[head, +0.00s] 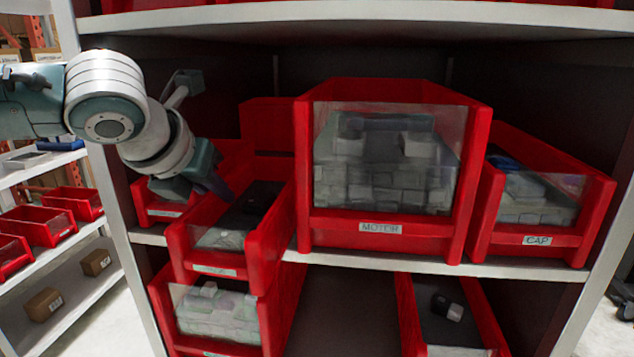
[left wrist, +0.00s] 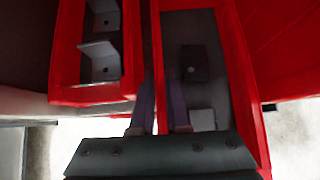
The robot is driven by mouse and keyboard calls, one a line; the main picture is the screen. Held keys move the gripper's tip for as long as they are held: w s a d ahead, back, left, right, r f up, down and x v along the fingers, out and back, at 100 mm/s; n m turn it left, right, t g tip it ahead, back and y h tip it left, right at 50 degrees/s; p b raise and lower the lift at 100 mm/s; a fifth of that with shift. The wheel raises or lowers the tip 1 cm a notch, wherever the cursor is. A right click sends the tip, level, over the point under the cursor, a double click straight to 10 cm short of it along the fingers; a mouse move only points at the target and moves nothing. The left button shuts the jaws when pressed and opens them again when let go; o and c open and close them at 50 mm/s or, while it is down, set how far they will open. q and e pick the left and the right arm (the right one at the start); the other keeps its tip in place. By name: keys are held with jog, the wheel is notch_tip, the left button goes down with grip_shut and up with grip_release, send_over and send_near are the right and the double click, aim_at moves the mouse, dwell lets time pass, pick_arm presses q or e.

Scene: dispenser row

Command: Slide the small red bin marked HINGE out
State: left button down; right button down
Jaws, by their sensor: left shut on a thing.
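A small red bin (head: 268,238) with a clear front window sticks out past the shelf edge, left of the big MOTOR bin. Its front label is too small to read, so I cannot confirm that it says HINGE. It holds a dark block and pale pieces. My left gripper (head: 217,187) reaches down at its left wall. In the left wrist view the fingers (left wrist: 160,100) straddle that wall of the red bin (left wrist: 240,95) and are shut on it. The fingertips are partly hidden in the head view. My right gripper is not in view.
Another small red bin (left wrist: 67,60) with grey brackets stands close on the left. The large MOTOR bin (head: 470,190) is close on the right, with the CAP bin (head: 597,215) beyond it. More red bins (head: 285,305) stand on the shelf below. A white shelf board (head: 400,12) runs overhead.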

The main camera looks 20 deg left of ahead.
pick_arm(q)
jog(key=c, duration=0.8)
grip_release()
jog(key=v, duration=1)
jog(key=shift+p, duration=0.4)
